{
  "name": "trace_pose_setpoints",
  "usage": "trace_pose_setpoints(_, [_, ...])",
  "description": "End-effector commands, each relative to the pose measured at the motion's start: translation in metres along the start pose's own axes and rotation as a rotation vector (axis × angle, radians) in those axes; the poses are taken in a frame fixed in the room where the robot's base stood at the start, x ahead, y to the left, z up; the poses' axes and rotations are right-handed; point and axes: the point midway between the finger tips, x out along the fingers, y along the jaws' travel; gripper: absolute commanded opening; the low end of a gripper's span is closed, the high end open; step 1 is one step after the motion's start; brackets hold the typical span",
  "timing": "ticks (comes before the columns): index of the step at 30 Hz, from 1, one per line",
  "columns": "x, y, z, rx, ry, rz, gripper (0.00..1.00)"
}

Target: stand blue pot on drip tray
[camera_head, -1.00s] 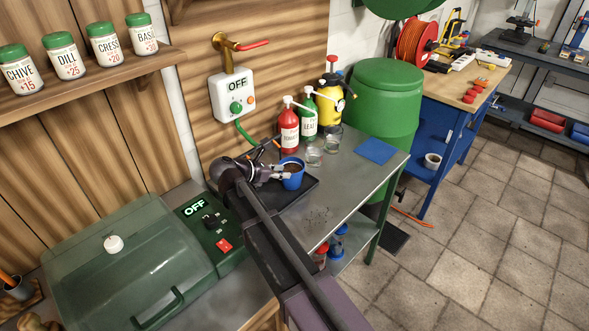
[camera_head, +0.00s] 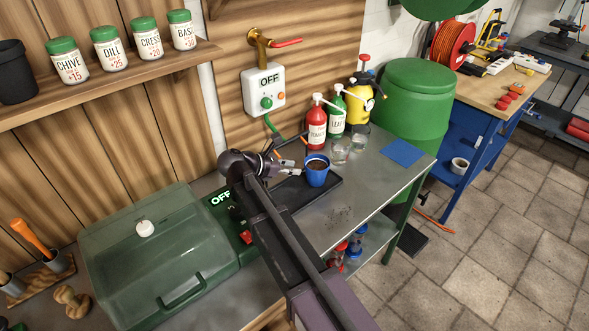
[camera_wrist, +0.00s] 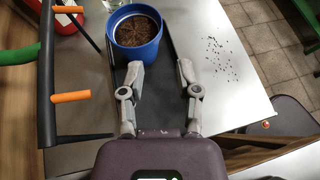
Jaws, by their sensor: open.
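The blue pot (camera_head: 317,172), filled with dark soil, stands upright on the black drip tray (camera_head: 318,193) on the metal bench. In the wrist view the pot (camera_wrist: 136,51) is just beyond my gripper's fingers, left of centre, with the tray (camera_wrist: 186,45) showing to its right. My gripper (camera_head: 298,172) is open and empty, to the left of the pot in the head view. In the wrist view its fingertips (camera_wrist: 161,75) are spread apart near the pot's near side. I cannot tell whether the left finger touches the pot.
Red (camera_head: 317,128) and green (camera_head: 337,118) bottles, a yellow sprayer (camera_head: 358,108) and glass jars (camera_head: 341,152) stand behind the tray. A propagator with a clear lid (camera_head: 155,250) is at left.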

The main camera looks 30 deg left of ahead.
Motion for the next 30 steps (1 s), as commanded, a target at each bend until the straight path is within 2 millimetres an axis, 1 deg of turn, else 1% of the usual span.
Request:
trace_pose_setpoints(12, [0.001, -0.001, 0.000, 0.002, 0.001, -0.001, 0.43])
trace_pose_setpoints(14, [0.003, -0.002, 0.001, 0.008, 0.005, -0.004, 0.43])
trace_pose_setpoints(17, [0.012, -0.007, 0.002, 0.032, 0.018, -0.016, 0.43])
trace_pose_setpoints(20, [0.028, -0.018, 0.005, 0.081, 0.046, -0.039, 0.43])
trace_pose_setpoints(23, [0.052, -0.034, 0.008, 0.157, 0.085, -0.075, 0.43])
trace_pose_setpoints(26, [0.080, -0.054, 0.012, 0.256, 0.134, -0.124, 0.43])
trace_pose_setpoints(30, [0.119, -0.088, 0.016, 0.418, 0.204, -0.204, 0.43])
